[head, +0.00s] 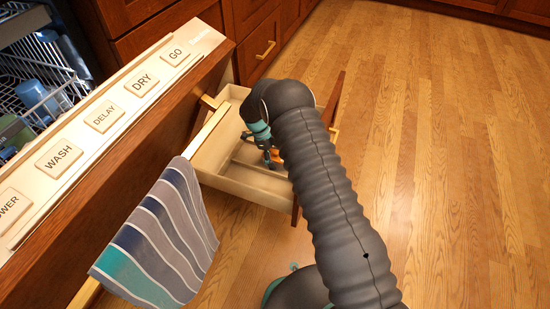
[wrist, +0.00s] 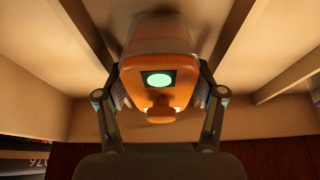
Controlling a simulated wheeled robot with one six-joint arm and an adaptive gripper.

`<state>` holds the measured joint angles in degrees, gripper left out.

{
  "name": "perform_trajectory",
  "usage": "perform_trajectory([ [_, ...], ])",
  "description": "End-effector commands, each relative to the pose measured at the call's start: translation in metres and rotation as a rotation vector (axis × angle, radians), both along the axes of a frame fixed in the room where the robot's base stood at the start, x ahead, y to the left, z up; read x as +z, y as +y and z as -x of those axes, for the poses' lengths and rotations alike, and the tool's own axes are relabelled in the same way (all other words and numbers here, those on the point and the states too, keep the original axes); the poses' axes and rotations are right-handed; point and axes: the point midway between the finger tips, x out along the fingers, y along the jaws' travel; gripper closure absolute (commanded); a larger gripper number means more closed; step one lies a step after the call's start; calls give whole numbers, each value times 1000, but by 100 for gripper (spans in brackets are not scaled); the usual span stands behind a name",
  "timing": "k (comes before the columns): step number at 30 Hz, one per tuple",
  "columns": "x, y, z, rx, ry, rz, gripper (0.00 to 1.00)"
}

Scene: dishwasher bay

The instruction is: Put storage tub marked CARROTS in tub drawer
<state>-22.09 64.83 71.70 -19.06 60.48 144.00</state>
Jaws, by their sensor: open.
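An orange storage tub (wrist: 180,62) with a round green mark and a small knob fills the middle of the wrist view. I read no CARROTS marking on it. It sits in the open drawer, whose pale inner wall (wrist: 45,60) surrounds it. My gripper (wrist: 160,92) is open, with one finger on each side of the tub; I cannot tell whether the fingers touch it. In the head view, the drawer (head: 262,186) is pulled out, and my gripper (head: 265,145) reaches down inside it. Only a sliver of orange tub (head: 277,155) shows there; my arm hides the rest.
The open dishwasher door with its button panel (head: 105,117) lies left of the drawer. A striped towel (head: 160,240) hangs from its handle bar. The dish rack (head: 30,95) is at far left. Wood floor (head: 450,150) at the right is clear.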

Motion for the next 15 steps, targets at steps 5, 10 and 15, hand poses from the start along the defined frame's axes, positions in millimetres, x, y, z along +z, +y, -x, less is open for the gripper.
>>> perform_trajectory([
  [5, 30, 12, -6, 2, -6, -2, 31],
  [10, 62, 25, -10, 2, -6, -2, 31],
  [15, 89, 35, -14, 1, -5, -2, 31],
])
